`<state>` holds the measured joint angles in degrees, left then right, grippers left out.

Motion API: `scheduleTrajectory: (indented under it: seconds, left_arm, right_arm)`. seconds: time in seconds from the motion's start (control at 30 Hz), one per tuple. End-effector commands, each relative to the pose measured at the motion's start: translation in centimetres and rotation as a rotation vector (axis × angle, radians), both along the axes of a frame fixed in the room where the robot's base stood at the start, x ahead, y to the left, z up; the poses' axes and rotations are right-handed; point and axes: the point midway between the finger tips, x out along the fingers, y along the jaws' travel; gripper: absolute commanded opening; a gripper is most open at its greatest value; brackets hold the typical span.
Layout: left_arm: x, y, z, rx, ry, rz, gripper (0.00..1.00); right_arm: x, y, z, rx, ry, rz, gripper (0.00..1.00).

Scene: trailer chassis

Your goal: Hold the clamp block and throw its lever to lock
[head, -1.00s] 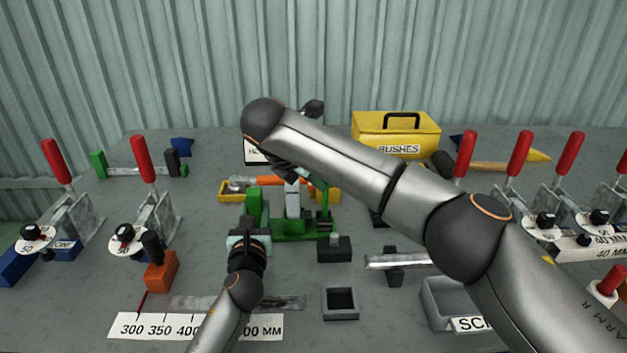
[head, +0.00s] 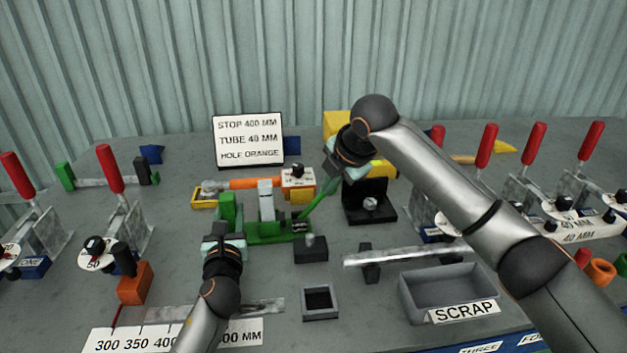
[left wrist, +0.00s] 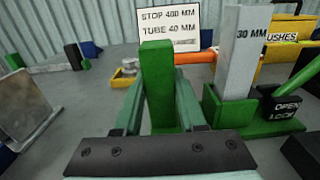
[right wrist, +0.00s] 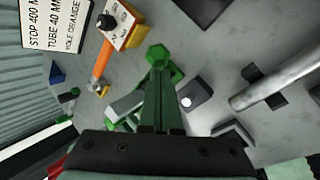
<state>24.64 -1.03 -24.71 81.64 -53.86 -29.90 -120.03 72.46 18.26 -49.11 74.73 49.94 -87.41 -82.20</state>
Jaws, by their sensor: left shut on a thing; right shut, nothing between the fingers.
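The green clamp block (head: 262,232) stands on the bench, with a pale "30 MM" upright (left wrist: 243,55) in it. My left gripper (head: 226,228) is shut on the block's green post (left wrist: 158,85), one finger on each side. The green lever (head: 321,202) leans up and to the right from the block's right end; it also shows in the left wrist view (left wrist: 302,76) above the OPEN and LOCK labels (left wrist: 286,115). My right gripper (head: 334,176) is shut and empty at the lever's upper end. In the right wrist view the lever's green knob (right wrist: 158,56) shows just beyond the fingertips; contact is unclear.
A sign (head: 248,138) reads stop 400 mm, tube 40 mm, hole orange. An orange tube (head: 255,183) lies behind the block. A black stand (head: 370,203) is close right of the lever. A scrap tray (head: 452,288) and red-handled clamps (head: 486,146) are further right.

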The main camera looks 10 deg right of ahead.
Motion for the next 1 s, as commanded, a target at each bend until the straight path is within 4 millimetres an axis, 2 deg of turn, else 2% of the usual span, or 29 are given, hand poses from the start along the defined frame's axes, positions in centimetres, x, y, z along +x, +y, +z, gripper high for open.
scheduleTrajectory:
  seconds: [0.03,0.1,0.37,0.7,1.0]
  left_arm:
    - [0.0,0.1,0.0,0.001,0.0,0.001,0.0]
    - [0.0,0.1,0.0,0.001,0.0,0.001,0.0]
    - [0.0,0.1,0.0,0.001,0.0,0.001,0.0]
    - [0.0,0.0,0.0,0.001,0.0,0.001,0.0]
    - [0.0,0.1,0.0,0.002,0.0,0.001,0.0]
  right_arm:
    - [0.0,-1.0,-0.6,0.044,0.005,-0.008,0.0]
    - [0.0,-1.6,-1.1,0.11,0.006,-0.008,0.0]
    - [0.1,-3.6,-2.8,0.327,0.009,-0.007,0.0]
    - [0.1,-3.2,-2.6,0.33,0.006,0.002,0.0]
    - [0.0,-1.9,-2.9,0.329,0.006,0.003,0.0]
